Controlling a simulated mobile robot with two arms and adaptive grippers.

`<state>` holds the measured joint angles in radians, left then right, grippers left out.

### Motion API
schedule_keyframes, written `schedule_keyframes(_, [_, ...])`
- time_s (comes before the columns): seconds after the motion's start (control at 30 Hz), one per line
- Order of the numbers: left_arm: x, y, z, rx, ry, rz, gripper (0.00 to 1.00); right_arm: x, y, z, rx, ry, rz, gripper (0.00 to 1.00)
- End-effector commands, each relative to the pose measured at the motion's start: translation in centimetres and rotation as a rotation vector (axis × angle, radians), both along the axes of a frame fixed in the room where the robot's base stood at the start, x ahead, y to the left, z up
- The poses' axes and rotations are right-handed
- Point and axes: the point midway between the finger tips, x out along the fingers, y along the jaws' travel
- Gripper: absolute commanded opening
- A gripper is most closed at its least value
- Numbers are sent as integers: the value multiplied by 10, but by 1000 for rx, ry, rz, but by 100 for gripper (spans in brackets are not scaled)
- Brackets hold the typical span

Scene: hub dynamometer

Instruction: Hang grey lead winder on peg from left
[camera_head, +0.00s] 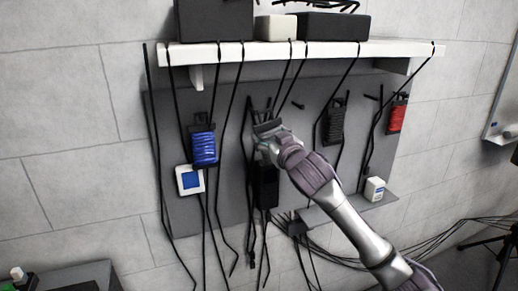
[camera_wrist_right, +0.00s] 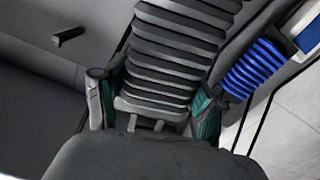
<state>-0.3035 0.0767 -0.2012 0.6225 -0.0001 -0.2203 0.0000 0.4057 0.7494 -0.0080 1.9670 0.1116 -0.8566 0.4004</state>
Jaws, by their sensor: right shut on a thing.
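My right gripper (camera_head: 266,132) is in front of the grey board, between the blue winder (camera_head: 204,147) and a dark ribbed winder (camera_head: 335,121). In the right wrist view its teal-lined fingers (camera_wrist_right: 155,112) are shut on the grey lead winder (camera_wrist_right: 172,55), with a finger on each side of its ribbed windings. In the head view the gripper hides most of that winder. I cannot tell whether it touches a peg. A bare peg (camera_head: 298,105) sticks out to the right of the gripper; a peg also shows in the wrist view (camera_wrist_right: 69,37). My left gripper is out of view.
A red winder (camera_head: 397,117) hangs at the far right. Black cables hang from the white shelf (camera_head: 300,52) across the board. A black block (camera_head: 266,187) is below the gripper. A small ledge (camera_head: 345,208) carries a white box (camera_head: 375,189).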

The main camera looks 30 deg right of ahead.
Motion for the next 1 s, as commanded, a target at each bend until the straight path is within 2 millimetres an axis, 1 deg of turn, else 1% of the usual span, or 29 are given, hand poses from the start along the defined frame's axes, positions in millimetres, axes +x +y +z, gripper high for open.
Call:
schedule_keyframes(0.03, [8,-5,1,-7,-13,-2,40,2,0,1,0,-2,0,26])
schedule_keyframes(0.07, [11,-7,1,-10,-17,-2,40,3,0,1,0,-2,0,26])
schedule_keyframes(0.17, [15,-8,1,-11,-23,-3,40,8,-1,0,1,-2,1,26])
schedule_keyframes(0.6, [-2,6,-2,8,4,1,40,34,-7,-2,1,-2,1,26])
schedule_keyframes(1.0, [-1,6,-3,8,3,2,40,57,-13,-4,1,-3,2,26])
